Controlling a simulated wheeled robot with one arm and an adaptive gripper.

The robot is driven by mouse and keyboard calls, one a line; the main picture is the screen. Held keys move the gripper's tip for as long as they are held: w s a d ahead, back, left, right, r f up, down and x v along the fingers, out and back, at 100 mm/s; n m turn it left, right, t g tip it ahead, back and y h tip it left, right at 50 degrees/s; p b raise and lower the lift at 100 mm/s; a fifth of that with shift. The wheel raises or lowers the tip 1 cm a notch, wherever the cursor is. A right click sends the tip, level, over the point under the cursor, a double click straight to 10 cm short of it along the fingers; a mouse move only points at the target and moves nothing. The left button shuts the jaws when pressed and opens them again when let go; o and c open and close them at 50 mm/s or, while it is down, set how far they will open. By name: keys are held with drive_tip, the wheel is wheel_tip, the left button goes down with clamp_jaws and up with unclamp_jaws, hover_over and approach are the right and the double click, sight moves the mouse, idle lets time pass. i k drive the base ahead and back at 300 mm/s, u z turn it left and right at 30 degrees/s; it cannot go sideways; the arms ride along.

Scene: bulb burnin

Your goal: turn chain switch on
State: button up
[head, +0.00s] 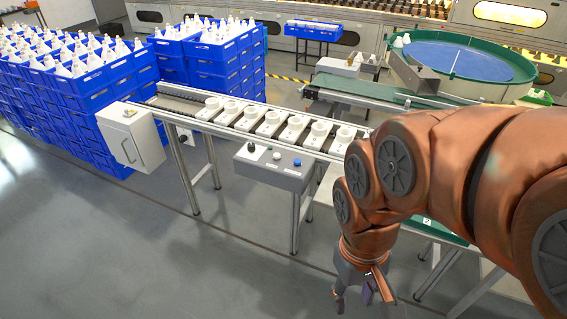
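A grey control box (272,172) hangs on the front side of the conveyor. On its top are a black knob (250,147), a pale button (277,156) and a blue button (297,163). I cannot read any label, so I cannot tell which control is the chain switch or how it is set. My gripper (354,298) points down over the floor, right of and nearer than the box, apart from it. Its fingers look spread, with nothing between them.
The conveyor (178,104) carries a row of white sockets on plates. A white cabinet (130,133) is at its left end. Blue crates (95,92) of bulbs are stacked at left. A green-rimmed round table (478,62) is at the back right. The front-left floor is clear.

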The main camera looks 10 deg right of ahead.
sight(250, 147)
drive_tip(key=k, duration=0.25)
drive_tip(key=u, duration=0.75)
drive_tip(key=i, duration=0.9)
drive_tip(key=z, duration=0.05)
